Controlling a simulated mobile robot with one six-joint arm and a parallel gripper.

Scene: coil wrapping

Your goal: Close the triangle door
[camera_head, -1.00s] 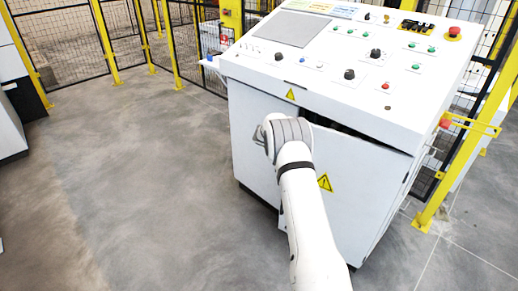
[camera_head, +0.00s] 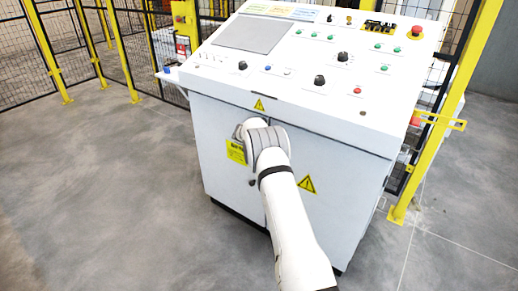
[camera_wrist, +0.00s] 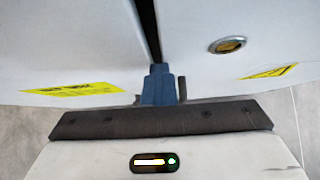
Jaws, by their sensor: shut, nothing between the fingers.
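The triangle door (camera_head: 340,196) is the white right-hand door of the control cabinet, with a yellow warning triangle (camera_head: 306,184). In the head view it looks about flush with the cabinet front. The wrist view shows this door (camera_wrist: 205,75) at right, with a round lock (camera_wrist: 227,44) and the triangle sticker (camera_wrist: 268,72). A dark strip runs between it and the left door (camera_wrist: 65,40). My gripper (camera_wrist: 158,88) is shut and empty, its blue fingers at the lower end of that strip; I cannot tell whether they touch. My wrist hides the gripper in the head view.
The sloped control panel (camera_head: 300,75) with buttons and knobs overhangs the doors. The left door bears a yellow label (camera_head: 236,151). A yellow fence post (camera_head: 445,110) stands close at the right. The grey floor (camera_head: 110,190) at the left is clear.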

